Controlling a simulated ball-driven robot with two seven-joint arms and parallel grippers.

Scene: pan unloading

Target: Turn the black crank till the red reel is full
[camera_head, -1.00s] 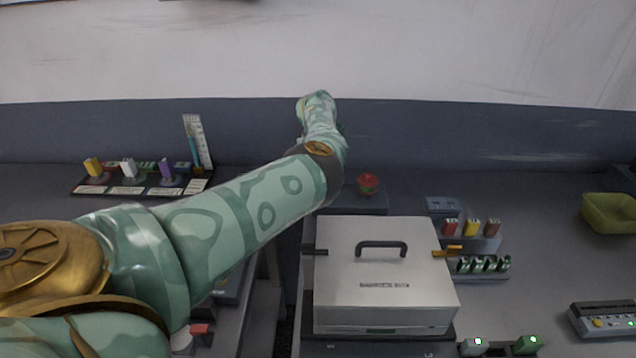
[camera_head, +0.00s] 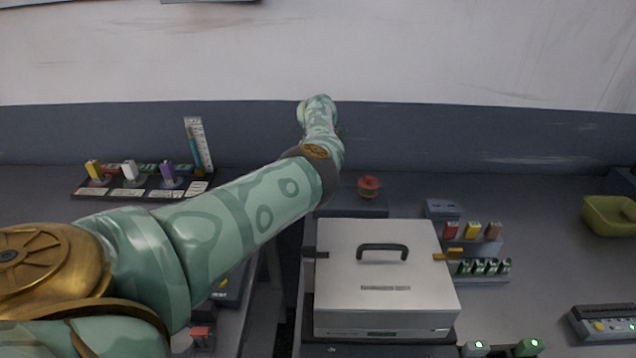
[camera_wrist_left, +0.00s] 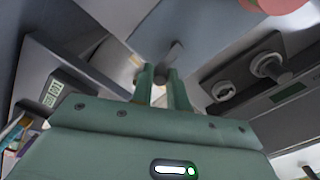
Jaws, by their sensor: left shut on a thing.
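The red reel (camera_head: 369,187) is a small round red thing on a dark box behind the silver case in the head view. A pinkish-red rounded part, likely the reel, shows at the top edge of the left wrist view (camera_wrist_left: 276,4). My left gripper (camera_wrist_left: 163,72) is shut on a small grey-looking piece, which I take to be the crank (camera_wrist_left: 172,53); its dark colour is not clear here. In the head view my left arm reaches to the back and hides the gripper and the crank. My right gripper is not in view.
A silver case (camera_head: 385,285) with a black handle stands in front of the reel. A rack with coloured blocks (camera_head: 140,180) is at the left. Small coloured blocks (camera_head: 472,230) stand right of the case, and a yellow-green bin (camera_head: 608,215) is far right.

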